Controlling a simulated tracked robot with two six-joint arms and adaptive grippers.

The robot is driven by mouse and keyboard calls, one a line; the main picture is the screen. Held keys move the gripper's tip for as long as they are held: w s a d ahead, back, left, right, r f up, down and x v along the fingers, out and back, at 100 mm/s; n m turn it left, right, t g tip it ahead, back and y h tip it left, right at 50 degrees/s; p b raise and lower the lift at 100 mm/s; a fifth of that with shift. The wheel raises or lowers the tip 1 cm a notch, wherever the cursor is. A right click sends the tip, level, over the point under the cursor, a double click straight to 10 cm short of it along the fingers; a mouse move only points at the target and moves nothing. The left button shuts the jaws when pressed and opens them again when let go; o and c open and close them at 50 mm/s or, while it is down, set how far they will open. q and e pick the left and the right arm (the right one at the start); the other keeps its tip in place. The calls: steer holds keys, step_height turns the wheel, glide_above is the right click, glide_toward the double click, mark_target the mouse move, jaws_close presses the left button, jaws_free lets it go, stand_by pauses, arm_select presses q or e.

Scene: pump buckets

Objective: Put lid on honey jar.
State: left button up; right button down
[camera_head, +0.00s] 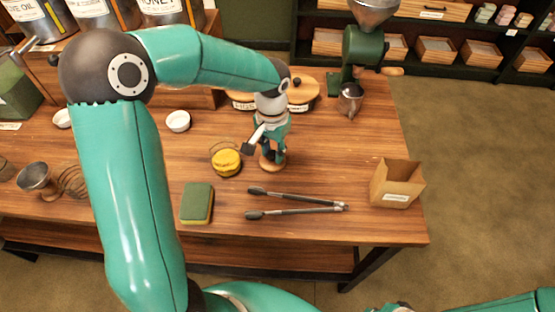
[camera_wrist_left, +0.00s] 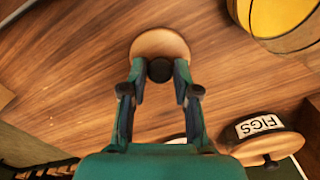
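A round wooden lid with a black knob (camera_wrist_left: 160,45) lies below my left gripper (camera_wrist_left: 160,80), flat at table level; its edge also shows in the head view (camera_head: 266,164). The fingertips stand on either side of the knob with narrow gaps visible, so the gripper looks open around it. In the head view my left gripper (camera_head: 272,150) points straight down. A round yellow-topped jar (camera_head: 226,160), apparently the honey jar, stands open just left of the lid; it shows at the top right of the wrist view (camera_wrist_left: 283,14). Its label is not readable.
Behind the gripper stand a jar labelled FIGS (camera_wrist_left: 265,140) and a green grinder (camera_head: 360,50). A white bowl (camera_head: 178,121) is at left.

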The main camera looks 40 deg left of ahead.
arm_select(q)
steer(key=shift+c, duration=1)
steer(key=shift+s+r+p, duration=0.1)
steer(key=shift+r+p, duration=1.65)
steer(key=shift+r, duration=0.5)
